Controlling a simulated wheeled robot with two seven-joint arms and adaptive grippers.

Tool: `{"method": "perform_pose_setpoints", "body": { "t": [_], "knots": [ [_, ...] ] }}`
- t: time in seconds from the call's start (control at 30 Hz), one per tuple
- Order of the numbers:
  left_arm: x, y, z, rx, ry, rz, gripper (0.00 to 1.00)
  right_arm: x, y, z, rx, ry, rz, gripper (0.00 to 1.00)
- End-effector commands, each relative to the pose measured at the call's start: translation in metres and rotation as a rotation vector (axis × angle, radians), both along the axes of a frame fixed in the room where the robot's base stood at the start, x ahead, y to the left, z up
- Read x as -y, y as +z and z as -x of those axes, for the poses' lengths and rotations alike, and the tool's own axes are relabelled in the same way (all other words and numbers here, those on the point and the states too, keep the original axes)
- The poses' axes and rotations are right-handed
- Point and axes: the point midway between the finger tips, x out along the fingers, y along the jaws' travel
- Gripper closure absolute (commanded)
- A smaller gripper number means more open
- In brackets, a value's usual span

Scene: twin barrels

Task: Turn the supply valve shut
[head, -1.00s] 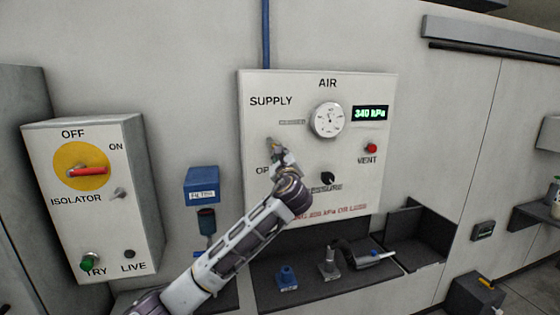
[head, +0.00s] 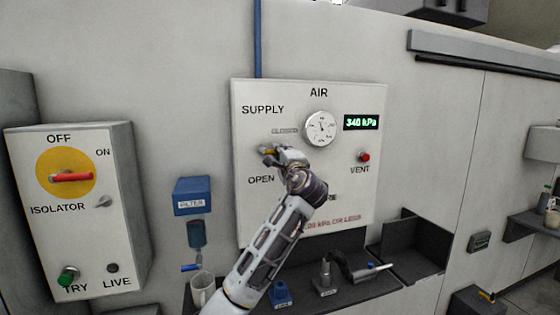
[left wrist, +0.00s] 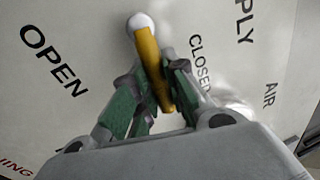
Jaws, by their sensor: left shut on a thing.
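The supply valve's yellow handle (head: 266,150) is on the white AIR panel (head: 350,185), under the SUPPLY label. My left gripper (head: 284,156) is shut on it and covers much of it in the head view. The left wrist view shows the yellow handle (left wrist: 152,62) running from a white pivot (left wrist: 140,22) down between the green fingers (left wrist: 150,95). The handle lies between the OPEN label (left wrist: 55,60) and the CLOSED label (left wrist: 200,70). The panel display (head: 361,122) reads 340 kPa. My right gripper is not in view.
A round gauge (head: 320,128) and the red vent button (head: 364,156) are on the panel. The isolator box (head: 75,215) stands at the left. A blue filter (head: 193,196), a mug (head: 202,287) and a dark tray (head: 415,262) are below and beside my arm.

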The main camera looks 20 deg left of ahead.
Motion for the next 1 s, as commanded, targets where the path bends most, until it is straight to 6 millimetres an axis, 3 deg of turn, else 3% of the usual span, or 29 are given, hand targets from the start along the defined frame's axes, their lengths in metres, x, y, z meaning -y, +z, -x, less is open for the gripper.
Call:
{"method": "perform_pose_setpoints", "body": {
  "t": [0.67, 0.7, 0.87, 1.0],
  "knots": [
    [0.000, 0.004, 0.000, 0.054, 0.001, 0.085, 1.00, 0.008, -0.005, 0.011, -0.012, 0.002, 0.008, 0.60],
    [0.000, 0.004, 0.000, 0.054, 0.001, 0.085, 0.84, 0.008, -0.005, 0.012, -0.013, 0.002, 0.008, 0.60],
    [0.000, 0.004, 0.000, 0.054, 0.001, 0.083, 0.64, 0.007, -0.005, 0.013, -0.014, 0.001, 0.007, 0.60],
    [0.000, 0.005, 0.000, 0.054, 0.001, 0.082, 0.63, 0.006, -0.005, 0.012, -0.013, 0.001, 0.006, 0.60]
  ]
}}
